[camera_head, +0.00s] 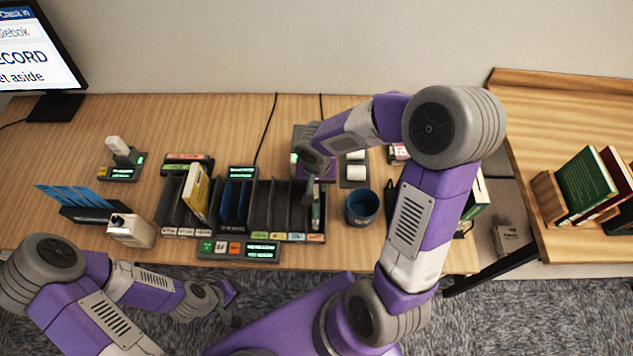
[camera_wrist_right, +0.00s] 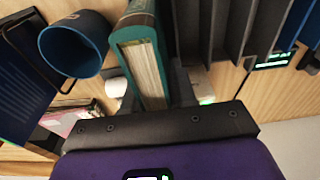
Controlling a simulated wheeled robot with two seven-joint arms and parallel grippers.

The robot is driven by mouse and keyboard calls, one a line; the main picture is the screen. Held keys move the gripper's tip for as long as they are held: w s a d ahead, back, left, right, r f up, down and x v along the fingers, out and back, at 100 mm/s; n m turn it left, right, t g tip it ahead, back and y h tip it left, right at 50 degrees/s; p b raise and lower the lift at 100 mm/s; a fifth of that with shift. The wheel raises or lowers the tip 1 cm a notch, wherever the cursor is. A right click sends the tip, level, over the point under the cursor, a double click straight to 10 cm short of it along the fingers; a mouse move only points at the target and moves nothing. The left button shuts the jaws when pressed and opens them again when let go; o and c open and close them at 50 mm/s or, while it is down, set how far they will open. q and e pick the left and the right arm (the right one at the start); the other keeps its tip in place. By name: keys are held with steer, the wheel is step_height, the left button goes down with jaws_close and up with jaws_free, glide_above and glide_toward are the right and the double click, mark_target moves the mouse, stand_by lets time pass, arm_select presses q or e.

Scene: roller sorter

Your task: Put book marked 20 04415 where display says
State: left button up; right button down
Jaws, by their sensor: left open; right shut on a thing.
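My right gripper (camera_head: 315,180) is shut on a teal book over the right end of the dark slotted sorter (camera_head: 262,237). In the right wrist view the teal book (camera_wrist_right: 134,22) stands between the jaws (camera_wrist_right: 150,92), its pale page edges facing the camera. In the head view only a narrow part of the book (camera_head: 316,212) shows at the rightmost slot; how deep it sits I cannot tell. The book's marking is not readable. The display (camera_head: 38,50) at the far left is cut off; "Check in", "ECORD" and "et aside" show. My left gripper (camera_head: 228,304) is open and empty near the front edge.
A blue mug (camera_head: 361,208) stands just right of the sorter. A tan book (camera_head: 196,192) and blue items fill some left slots. Green and red books (camera_head: 585,185) stand on the right-hand table. A white box (camera_head: 130,230) and blue cards (camera_head: 75,195) lie left.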

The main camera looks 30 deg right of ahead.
steer(key=shift+f+b, duration=0.35)
steer(key=shift+b, duration=0.05)
steer(key=c, duration=0.8)
jaws_free()
steer(key=shift+c, duration=0.2)
steer(key=r, duration=0.2)
steer(key=r+p, duration=0.1)
steer(key=r, duration=0.2)
steer(key=r+p, duration=0.1)
steer(key=r, duration=0.1)
steer(key=shift+s+a+r, duration=0.25)
steer(key=shift+s+r, duration=0.05)
steer(key=shift+s, duration=0.1)
